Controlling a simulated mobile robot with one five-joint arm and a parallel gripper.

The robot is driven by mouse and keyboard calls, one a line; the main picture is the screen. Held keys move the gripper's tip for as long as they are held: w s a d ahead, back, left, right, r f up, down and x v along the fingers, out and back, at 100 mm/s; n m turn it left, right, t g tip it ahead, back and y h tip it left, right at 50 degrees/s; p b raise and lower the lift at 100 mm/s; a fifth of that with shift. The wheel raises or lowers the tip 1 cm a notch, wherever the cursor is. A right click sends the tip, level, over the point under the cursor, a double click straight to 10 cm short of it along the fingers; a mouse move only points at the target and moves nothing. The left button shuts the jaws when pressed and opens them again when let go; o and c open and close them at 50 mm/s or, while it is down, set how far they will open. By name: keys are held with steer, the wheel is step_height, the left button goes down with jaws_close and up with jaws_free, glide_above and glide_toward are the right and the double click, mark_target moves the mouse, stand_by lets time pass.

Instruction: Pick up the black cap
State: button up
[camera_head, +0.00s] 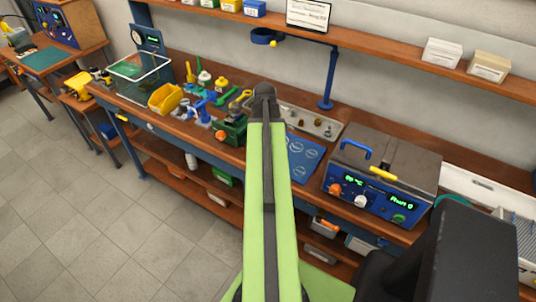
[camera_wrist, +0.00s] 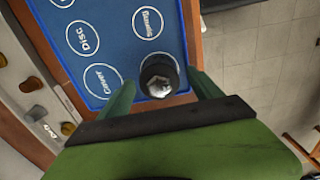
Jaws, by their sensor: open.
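A round black cap (camera_wrist: 158,90) with a silvery faceted top shows in the wrist view, at the edge of the blue mat (camera_wrist: 112,35) with white labelled circles. My gripper (camera_wrist: 163,82) is open, its green fingers left and right of the cap in the picture. I see no finger clearly touching the cap, and its height against the fingers is hard to tell. In the head view my green arm reaches over the bench to the left of the blue mat (camera_head: 306,165). The cap and my fingers are hidden there.
A metal tray (camera_head: 315,122) with small parts lies behind the mat. A grey box with a blue control panel (camera_head: 375,195) stands to its right. A dark green vise (camera_head: 232,130), tools and a yellow bin (camera_head: 165,98) crowd the left. The bench edge is close to the mat.

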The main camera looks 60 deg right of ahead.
steer(key=shift+f, duration=0.3)
steer(key=c, duration=1.5)
